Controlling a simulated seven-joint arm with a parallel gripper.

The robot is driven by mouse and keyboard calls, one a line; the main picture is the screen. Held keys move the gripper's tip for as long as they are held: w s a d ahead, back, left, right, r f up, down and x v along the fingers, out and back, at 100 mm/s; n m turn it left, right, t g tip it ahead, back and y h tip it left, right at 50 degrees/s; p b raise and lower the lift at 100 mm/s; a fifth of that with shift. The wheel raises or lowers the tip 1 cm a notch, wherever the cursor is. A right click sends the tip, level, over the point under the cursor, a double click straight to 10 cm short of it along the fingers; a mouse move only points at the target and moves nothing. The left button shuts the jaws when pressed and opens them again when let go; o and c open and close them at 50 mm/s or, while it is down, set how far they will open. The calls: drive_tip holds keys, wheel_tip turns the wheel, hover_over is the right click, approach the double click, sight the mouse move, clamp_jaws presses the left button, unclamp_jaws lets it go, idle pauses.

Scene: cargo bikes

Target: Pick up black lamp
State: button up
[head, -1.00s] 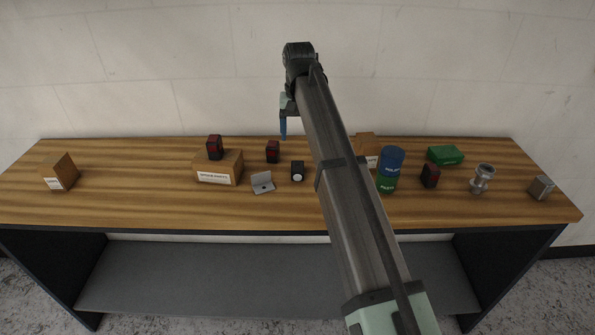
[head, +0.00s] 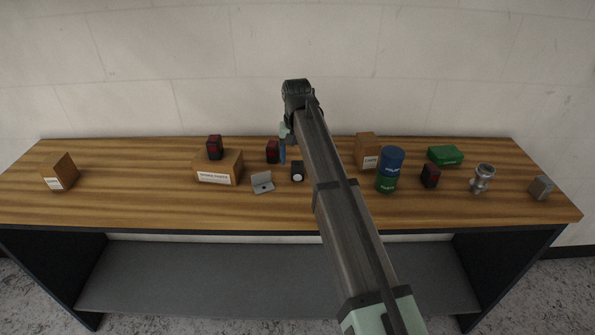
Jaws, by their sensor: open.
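A small black lamp (head: 297,171) with a round white lens facing the front stands upright on the wooden workbench (head: 120,206), near its middle. My gripper (head: 282,153) points down just behind and to the left of this lamp, beside a black-and-red lamp (head: 272,151). The gripper is open and appears apart from the black lamp.
A grey bracket (head: 262,183) lies left of the lamp. A carton (head: 219,168) bears another black-and-red lamp (head: 214,147). Right of my arm stand a carton (head: 367,150), blue-over-green cans (head: 388,170), a third red-faced lamp (head: 430,176), a green box (head: 445,155) and a metal part (head: 482,178).

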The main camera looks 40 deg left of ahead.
sight(298, 166)
drive_tip(key=f, duration=0.4)
drive_tip(key=shift+w+f, duration=0.2)
drive_tip(key=c, duration=1.1)
